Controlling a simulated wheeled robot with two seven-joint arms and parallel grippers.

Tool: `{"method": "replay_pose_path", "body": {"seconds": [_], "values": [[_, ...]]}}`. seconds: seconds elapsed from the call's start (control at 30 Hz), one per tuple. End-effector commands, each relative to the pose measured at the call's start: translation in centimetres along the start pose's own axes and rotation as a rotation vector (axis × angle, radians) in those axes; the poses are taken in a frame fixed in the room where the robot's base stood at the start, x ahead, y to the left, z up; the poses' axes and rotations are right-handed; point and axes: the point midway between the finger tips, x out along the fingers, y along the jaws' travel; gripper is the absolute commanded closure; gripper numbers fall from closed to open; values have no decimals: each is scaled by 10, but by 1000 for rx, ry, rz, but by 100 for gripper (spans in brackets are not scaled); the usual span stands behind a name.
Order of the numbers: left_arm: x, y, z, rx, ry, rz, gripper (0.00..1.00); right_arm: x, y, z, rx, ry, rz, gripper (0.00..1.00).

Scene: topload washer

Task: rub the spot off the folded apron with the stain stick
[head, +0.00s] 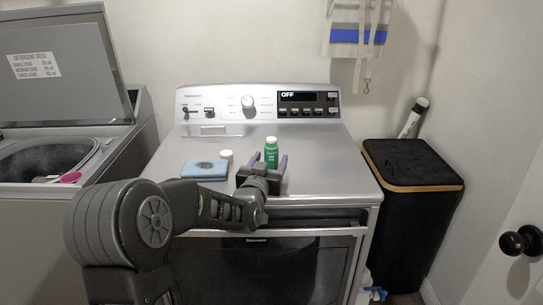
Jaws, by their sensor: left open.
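A blue folded cloth, which looks like the folded apron (202,170), lies on the flat top of the front-loading machine, left of my gripper. A small dark mark shows on it. A green bottle with a white cap, possibly the stain stick (271,155), stands upright near it. My left gripper (268,163) is open, with its purple-tipped fingers to either side of the bottle in the picture; I cannot tell whether they touch it. The gripper hides the bottle's base. My right gripper is out of view.
A small white round item (226,156) stands behind the cloth. A black hamper (412,165) stands at right. The machine top right of the bottle is clear.

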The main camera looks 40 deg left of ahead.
Motion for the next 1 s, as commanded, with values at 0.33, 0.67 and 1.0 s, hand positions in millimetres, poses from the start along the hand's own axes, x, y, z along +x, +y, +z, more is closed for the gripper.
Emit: {"method": "replay_pose_path", "body": {"seconds": [0.33,0.67,1.0], "values": [[18,0,0,0,0,0,39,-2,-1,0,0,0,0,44],[18,0,0,0,0,0,39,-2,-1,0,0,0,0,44],[18,0,0,0,0,0,59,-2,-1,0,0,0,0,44]]}}
